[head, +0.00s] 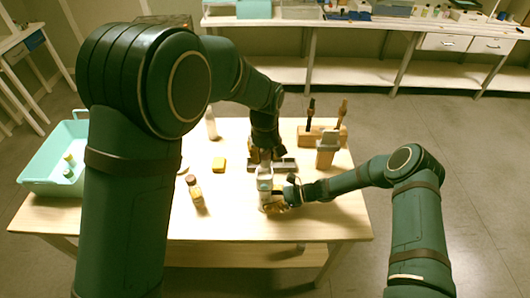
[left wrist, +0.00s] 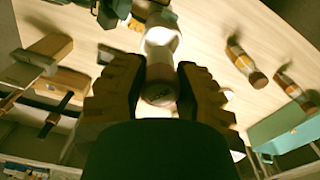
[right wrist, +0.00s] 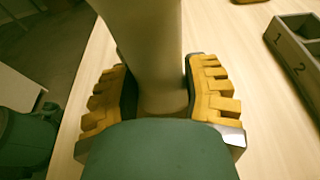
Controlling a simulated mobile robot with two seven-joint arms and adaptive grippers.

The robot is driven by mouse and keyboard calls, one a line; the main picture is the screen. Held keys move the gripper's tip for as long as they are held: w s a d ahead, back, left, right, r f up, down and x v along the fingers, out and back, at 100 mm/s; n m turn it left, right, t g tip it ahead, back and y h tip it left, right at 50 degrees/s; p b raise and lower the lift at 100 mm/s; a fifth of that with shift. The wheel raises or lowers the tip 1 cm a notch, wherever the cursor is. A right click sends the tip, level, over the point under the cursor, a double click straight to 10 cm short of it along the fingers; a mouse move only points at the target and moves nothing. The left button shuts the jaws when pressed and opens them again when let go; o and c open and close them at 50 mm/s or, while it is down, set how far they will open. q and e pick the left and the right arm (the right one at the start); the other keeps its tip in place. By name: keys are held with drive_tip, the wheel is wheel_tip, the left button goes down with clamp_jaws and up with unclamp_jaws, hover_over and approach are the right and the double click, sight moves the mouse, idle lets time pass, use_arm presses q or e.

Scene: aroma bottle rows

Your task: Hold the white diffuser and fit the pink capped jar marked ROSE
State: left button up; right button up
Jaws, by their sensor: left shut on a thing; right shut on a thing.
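The white diffuser (head: 265,184) stands upright near the table's front edge. My right gripper (head: 277,205) is shut around its lower part, and its pale body (right wrist: 150,50) fills the space between the fingers in the right wrist view. My left gripper (head: 263,157) is above the diffuser, pointing down, shut on a small jar (left wrist: 159,93). The white diffuser (left wrist: 161,42) lies just beyond that jar in the left wrist view. The jar is mostly hidden by the fingers; its cap colour and ROSE mark cannot be read. I cannot tell whether jar and diffuser touch.
A grey tray (right wrist: 290,50) numbered 1 and 2 lies behind the diffuser. An amber bottle (head: 195,191), yellow block (head: 218,163) and white bottle (head: 211,123) stand left. A wooden tool holder (head: 310,138) is back right; a teal bin (head: 40,163) is far left.

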use_arm(q)
drive_tip(key=shift+a+f, duration=0.1)
drive_tip(key=shift+f, duration=1.05)
drive_tip(key=shift+f, duration=0.1)
idle(0.4)
drive_tip(key=shift+f, duration=1.8)
drive_tip(key=o, duration=1)
drive_tip(key=shift+c, duration=0.2)
drive_tip(key=shift+r, duration=0.1)
drive_tip(key=shift+r, duration=3.45)
